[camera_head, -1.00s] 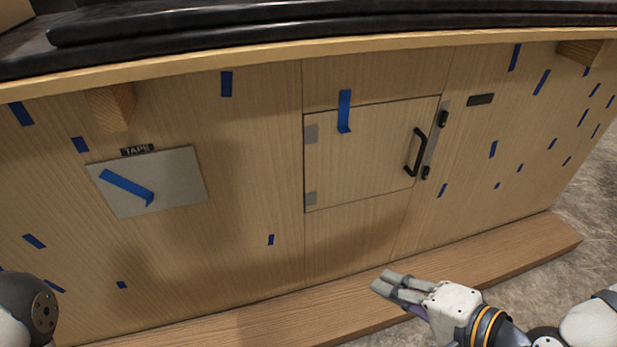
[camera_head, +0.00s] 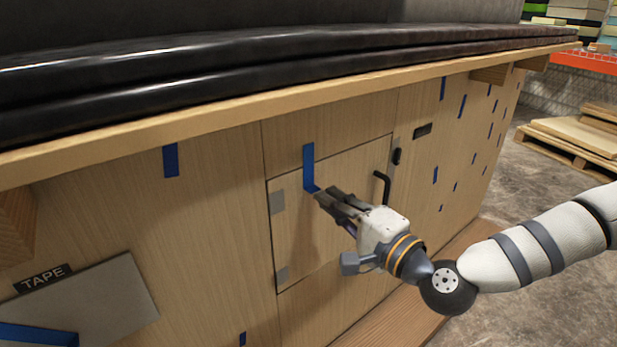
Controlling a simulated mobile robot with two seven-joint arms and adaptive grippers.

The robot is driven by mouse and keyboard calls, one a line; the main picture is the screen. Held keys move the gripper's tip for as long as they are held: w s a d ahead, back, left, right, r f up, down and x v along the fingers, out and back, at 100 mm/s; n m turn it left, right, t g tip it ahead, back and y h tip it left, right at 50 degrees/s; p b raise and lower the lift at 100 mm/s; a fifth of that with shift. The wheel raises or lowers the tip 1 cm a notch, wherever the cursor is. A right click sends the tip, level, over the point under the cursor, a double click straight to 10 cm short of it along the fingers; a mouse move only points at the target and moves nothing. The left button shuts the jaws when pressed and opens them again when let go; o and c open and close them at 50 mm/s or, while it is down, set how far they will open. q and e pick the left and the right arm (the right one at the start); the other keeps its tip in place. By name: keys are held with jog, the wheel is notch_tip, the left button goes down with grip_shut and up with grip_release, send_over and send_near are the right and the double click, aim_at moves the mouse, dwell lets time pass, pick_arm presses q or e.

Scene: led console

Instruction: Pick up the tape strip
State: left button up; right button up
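A blue tape strip (camera_head: 309,166) hangs on the upper edge of the small wooden door (camera_head: 314,232), with its lower end bent outward. My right gripper (camera_head: 328,195) is in front of the door, its fingertips right at the strip's bent lower end. I cannot tell whether the fingers touch the strip or how far apart they are. Another blue strip (camera_head: 35,335) lies on the grey plate (camera_head: 105,300) under the TAPE label (camera_head: 43,278), at the lower left, partly cut off by the frame. My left gripper is not in view.
A black padded edge (camera_head: 250,75) and wooden ledge (camera_head: 220,117) overhang the panel above. The door's black handle (camera_head: 384,186) is just right of my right gripper. Several blue tape pieces dot the panel. A wooden pallet (camera_head: 560,150) lies on the floor at right.

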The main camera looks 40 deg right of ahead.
aim_at(314, 191)
jog(key=w, duration=0.4)
jog(key=shift+a, duration=0.15)
grip_shut()
jog(key=shift+r, duration=0.1)
